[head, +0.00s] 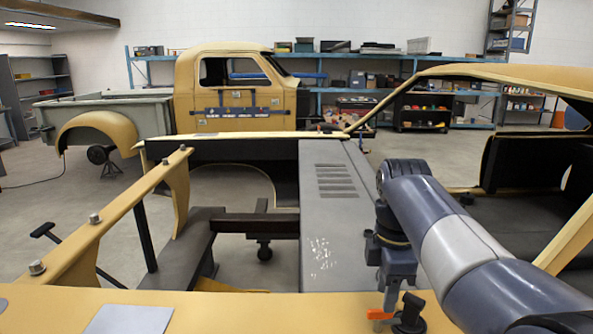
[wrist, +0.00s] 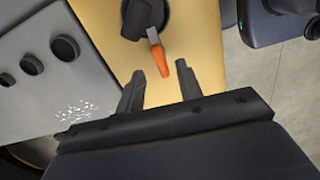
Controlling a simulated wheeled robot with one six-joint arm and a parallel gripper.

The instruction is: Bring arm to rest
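My arm (head: 450,235) reaches in from the lower right of the head view and bends down at its far end. My gripper (head: 389,300) points down above the tan ledge (head: 240,312) at the front. In the wrist view the two dark fingers of my gripper (wrist: 158,84) stand apart with nothing between them. A black knob with an orange-tipped lever (head: 380,315) is just below the fingers.
A grey louvred panel (head: 335,225) with white specks lies left of my gripper. A tan bolted rail (head: 115,215) stands further left. A tan car frame (head: 500,72) rises at the right. A tan pickup (head: 235,95) and shelves (head: 420,60) are behind. Open floor (head: 60,215) shows at the left.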

